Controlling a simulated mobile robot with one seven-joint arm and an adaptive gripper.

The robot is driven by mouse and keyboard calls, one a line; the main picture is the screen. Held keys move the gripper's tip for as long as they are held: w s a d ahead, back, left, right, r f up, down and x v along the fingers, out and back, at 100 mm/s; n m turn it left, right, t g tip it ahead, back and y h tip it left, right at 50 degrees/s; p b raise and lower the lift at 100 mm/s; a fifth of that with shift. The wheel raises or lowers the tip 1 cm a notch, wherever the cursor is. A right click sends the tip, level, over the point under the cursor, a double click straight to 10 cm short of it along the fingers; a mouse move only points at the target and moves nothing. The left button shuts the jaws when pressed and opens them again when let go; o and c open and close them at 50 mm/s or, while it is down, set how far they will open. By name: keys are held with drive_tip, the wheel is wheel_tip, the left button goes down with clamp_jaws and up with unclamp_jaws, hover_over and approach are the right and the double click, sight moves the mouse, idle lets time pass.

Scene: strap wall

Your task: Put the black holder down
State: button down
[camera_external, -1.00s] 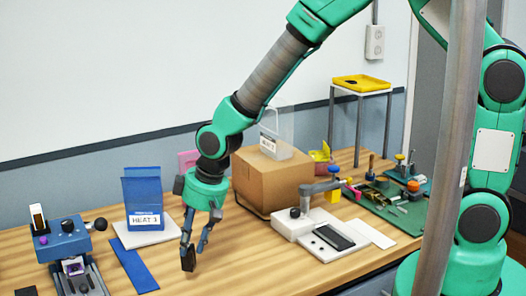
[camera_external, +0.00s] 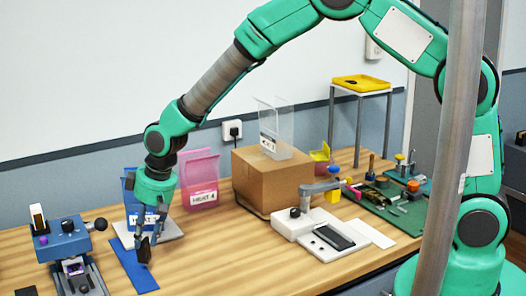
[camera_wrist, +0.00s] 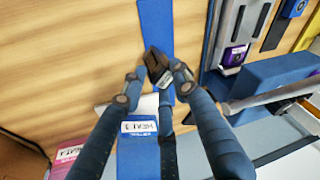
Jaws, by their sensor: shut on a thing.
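The black holder (camera_external: 143,252) is a small dark block, tilted, between the fingertips of my gripper (camera_external: 148,236), which is shut on it. In the wrist view the holder (camera_wrist: 155,62) shows at the fingertips (camera_wrist: 152,80), with a pale label-like patch on its near end. In both views it overlaps the flat blue strip (camera_external: 134,272) on the wooden table; the strip also shows in the wrist view (camera_wrist: 156,22). I cannot tell whether the holder touches the strip or hangs above it.
A blue bin with a white label (camera_external: 128,184) stands on a white plate (camera_external: 172,232) behind my gripper, partly hidden. A blue clamp device (camera_external: 66,240) is at left. A pink bin (camera_external: 198,180) and a cardboard box (camera_external: 268,182) stand to the right. Table front middle is clear (camera_external: 230,262).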

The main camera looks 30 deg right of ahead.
sight(144, 239)
drive_tip(key=shift+w, duration=0.1)
drive_tip(key=shift+w+a, duration=0.2)
drive_tip(key=shift+a, duration=0.05)
drive_tip(key=shift+f+b, duration=0.35)
drive_tip(key=shift+f, duration=1.45)
drive_tip(key=shift+f, duration=0.1)
drive_tip(key=c, duration=1.3)
unclamp_jaws()
drive_tip(key=p+v, duration=0.1)
drive_tip(key=v, duration=1.1)
